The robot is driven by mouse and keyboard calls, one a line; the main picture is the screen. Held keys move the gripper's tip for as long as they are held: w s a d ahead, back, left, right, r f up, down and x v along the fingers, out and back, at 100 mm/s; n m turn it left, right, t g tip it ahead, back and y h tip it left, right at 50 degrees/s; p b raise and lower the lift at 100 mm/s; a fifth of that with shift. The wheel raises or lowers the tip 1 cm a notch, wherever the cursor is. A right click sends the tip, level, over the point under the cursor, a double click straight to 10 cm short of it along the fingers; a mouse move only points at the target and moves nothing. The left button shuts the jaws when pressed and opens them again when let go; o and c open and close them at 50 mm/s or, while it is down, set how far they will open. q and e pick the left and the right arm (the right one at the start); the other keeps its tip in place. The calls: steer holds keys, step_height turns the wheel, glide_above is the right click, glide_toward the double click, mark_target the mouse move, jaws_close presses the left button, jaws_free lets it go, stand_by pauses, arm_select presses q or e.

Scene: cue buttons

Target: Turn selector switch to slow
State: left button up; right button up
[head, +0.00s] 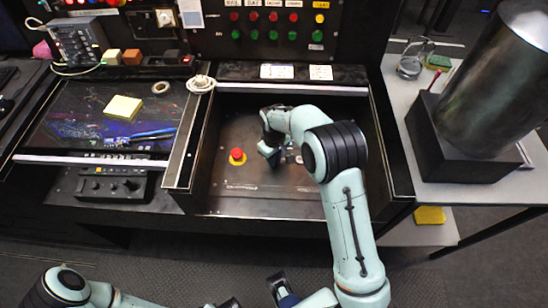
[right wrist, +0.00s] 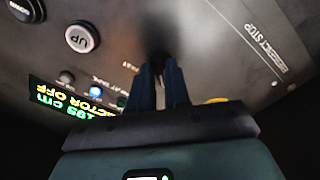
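My right gripper (head: 275,150) is down in the recessed console panel (head: 225,190), right of the red emergency stop. In the right wrist view its two dark fingers (right wrist: 160,88) stand close together with a narrow gap, their tips at a dark round shape (right wrist: 154,40) on the panel. This may be the selector switch or shadow; the fingers hide its pointer. Grip on the switch cannot be made out. My left arm (head: 65,284) is low at the left; its gripper cannot be made out clearly.
The emergency stop (head: 237,154) is close left of the gripper. A metal cylinder (head: 495,85) stands at the right.

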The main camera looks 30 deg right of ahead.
jaws_close()
steer(key=shift+m, duration=0.3)
steer(key=m+p, duration=0.1)
steer(key=m, duration=0.2)
steer(key=shift+r+m, duration=0.1)
steer(key=shift+m, duration=0.2)
steer(key=shift+m+p, duration=0.65)
steer(key=shift+m, duration=1.55)
steer(key=o, duration=0.5)
jaws_free()
